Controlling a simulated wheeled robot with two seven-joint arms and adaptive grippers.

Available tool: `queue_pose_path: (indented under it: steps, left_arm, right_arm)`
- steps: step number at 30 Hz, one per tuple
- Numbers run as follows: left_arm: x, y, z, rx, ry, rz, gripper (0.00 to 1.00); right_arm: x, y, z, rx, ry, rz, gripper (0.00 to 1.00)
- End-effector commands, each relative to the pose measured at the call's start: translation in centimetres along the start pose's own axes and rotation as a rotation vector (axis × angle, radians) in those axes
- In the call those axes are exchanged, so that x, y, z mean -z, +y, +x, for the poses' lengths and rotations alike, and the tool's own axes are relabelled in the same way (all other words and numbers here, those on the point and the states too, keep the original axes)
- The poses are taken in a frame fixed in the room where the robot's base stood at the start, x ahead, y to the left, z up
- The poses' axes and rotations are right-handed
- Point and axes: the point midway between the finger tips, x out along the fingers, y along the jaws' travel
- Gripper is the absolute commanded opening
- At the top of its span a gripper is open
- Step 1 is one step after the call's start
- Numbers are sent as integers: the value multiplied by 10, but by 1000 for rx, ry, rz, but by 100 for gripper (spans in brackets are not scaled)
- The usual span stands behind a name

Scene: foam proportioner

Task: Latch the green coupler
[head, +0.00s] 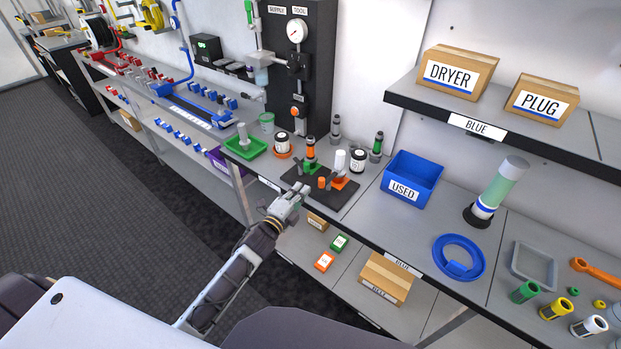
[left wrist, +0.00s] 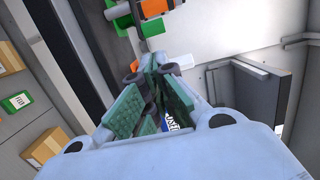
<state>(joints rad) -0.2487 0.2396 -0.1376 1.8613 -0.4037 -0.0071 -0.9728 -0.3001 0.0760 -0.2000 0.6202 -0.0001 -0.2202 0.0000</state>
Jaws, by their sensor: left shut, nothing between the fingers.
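The green coupler (head: 310,167), with an orange part above it, stands upright on a dark mat (head: 337,200) on the bench. My left gripper (head: 301,189) is at the mat's front left edge, just in front of the coupler and apart from it as far as I can tell. The gripper is shut and empty. In the left wrist view the green and orange piece (left wrist: 152,10) is at the top, beyond the shut fingertips (left wrist: 158,62). The coupler's latch is too small to make out. My right gripper is not in view.
An orange block piece (head: 340,183) and a small orange cylinder (head: 321,183) sit on the mat beside the coupler. A green tray (head: 247,148) is at left, a blue USED bin (head: 412,179) at right. A dark tool panel (head: 305,75) stands behind.

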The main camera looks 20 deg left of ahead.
Motion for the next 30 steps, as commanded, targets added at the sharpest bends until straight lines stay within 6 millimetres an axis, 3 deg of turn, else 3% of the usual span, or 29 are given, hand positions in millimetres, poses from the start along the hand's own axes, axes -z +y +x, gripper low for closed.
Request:
queue_pose_path:
  steps: [8,30]
  left_arm:
    - [0,0,10,1,0,-1,0]
    - [0,-1,68,1,0,-1,0]
  right_arm:
    - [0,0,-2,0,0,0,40]
    - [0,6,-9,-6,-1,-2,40]
